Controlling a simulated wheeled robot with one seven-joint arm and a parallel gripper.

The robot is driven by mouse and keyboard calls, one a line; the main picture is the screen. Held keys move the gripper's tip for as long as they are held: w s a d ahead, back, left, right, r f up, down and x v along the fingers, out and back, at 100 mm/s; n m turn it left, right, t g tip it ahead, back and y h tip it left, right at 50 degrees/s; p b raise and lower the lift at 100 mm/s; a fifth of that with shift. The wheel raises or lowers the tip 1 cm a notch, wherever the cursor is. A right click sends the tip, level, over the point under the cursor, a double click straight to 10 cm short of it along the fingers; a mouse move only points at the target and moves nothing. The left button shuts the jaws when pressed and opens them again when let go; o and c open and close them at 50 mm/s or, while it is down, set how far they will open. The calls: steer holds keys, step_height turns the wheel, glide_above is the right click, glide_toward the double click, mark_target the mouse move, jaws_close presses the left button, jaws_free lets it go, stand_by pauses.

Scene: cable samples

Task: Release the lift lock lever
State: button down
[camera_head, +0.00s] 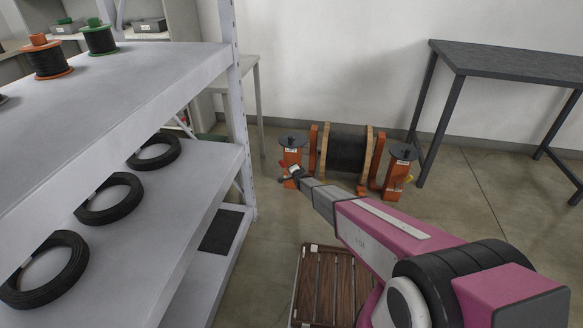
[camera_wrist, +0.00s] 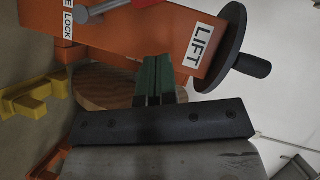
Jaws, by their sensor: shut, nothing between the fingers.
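The cable reel stand has an orange left post (camera_head: 290,157) with a white LIFT label, also large in the wrist view (camera_wrist: 150,40). A black handwheel with a crank knob (camera_wrist: 235,45) sits at that post's end. A grey lever with a red end (camera_wrist: 146,3) shows at the wrist view's top edge, beside a label partly cut off and ending in "LOCK" (camera_wrist: 68,25). A red part (camera_head: 282,164) shows by the left post in the head view. My gripper (camera_wrist: 153,72) is shut and empty, its green fingers close in front of the post; I cannot tell whether they touch it.
A black cable drum (camera_head: 347,150) stands between the left post and the right orange post (camera_head: 398,172). A grey shelf rack (camera_head: 190,165) with cable coils is at left. A dark table (camera_head: 490,58) stands at right. A wooden slatted pallet (camera_head: 325,285) lies below my arm.

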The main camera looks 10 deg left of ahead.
steer(key=v, duration=0.6)
steer(key=shift+r, duration=0.15)
steer(key=s+d+r+n+g+h, duration=0.1)
steer(key=s+d+r+g+h, duration=0.1)
steer(key=s+d+r, duration=0.4)
steer(key=s+d+r+n+g+h, duration=0.1)
steer(key=s+d+r+g+h, duration=0.15)
steer(key=d, duration=0.65)
steer(key=s+d+r+n+g+h, duration=0.1)
steer(key=s+d+r, duration=0.5)
steer(key=d, duration=0.1)
steer(key=s+d+r+n+g, duration=0.2)
steer(key=s+d+r+g, duration=0.2)
steer(key=s, duration=0.9)
steer(key=s+d+r+n+g+h, duration=0.1)
steer(key=s+d+r+n+g, duration=0.2)
steer(key=s+d+r, duration=0.5)
steer(key=s+r+g, duration=0.1)
steer(key=s, duration=0.5)
steer(key=shift+d+n+g, duration=0.3)
steer(key=shift+d+g, duration=0.05)
steer(key=shift+d, duration=0.05)
